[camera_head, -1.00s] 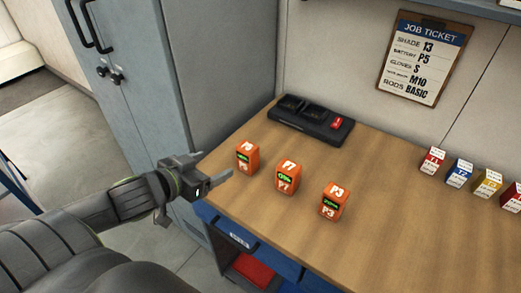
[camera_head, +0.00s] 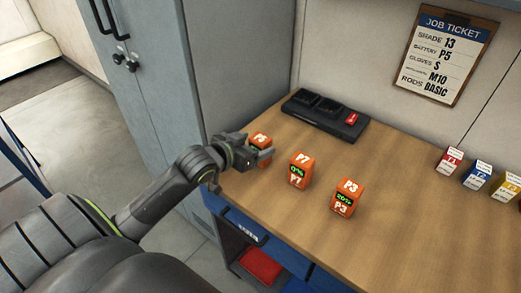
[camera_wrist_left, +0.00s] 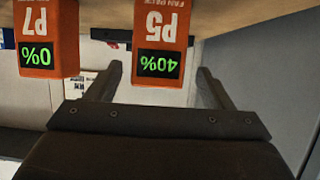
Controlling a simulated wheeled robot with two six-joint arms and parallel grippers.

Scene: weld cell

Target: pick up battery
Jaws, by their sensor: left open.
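The orange P5 battery (camera_head: 262,138) stands at the left of the wooden workbench, partly hidden by my left gripper (camera_head: 259,152). In the left wrist view, which is upside down, the P5 battery (camera_wrist_left: 161,40) reads 40% and lies ahead, between the two spread fingers of my left gripper (camera_wrist_left: 158,80). The fingers are open and not closed on it; whether they reach around it is unclear. The orange P7 battery (camera_head: 299,171), reading 0%, stands to its right. It also shows in the left wrist view (camera_wrist_left: 47,35). My right gripper is out of view.
The P3 battery (camera_head: 346,197) stands farther right. A black charger (camera_head: 325,119) with a red block sits behind. Several small coloured boxes line the right back edge. A job ticket (camera_head: 448,54) on the wall lists battery P5. A grey cabinet (camera_head: 205,75) stands left of the bench (camera_head: 400,180).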

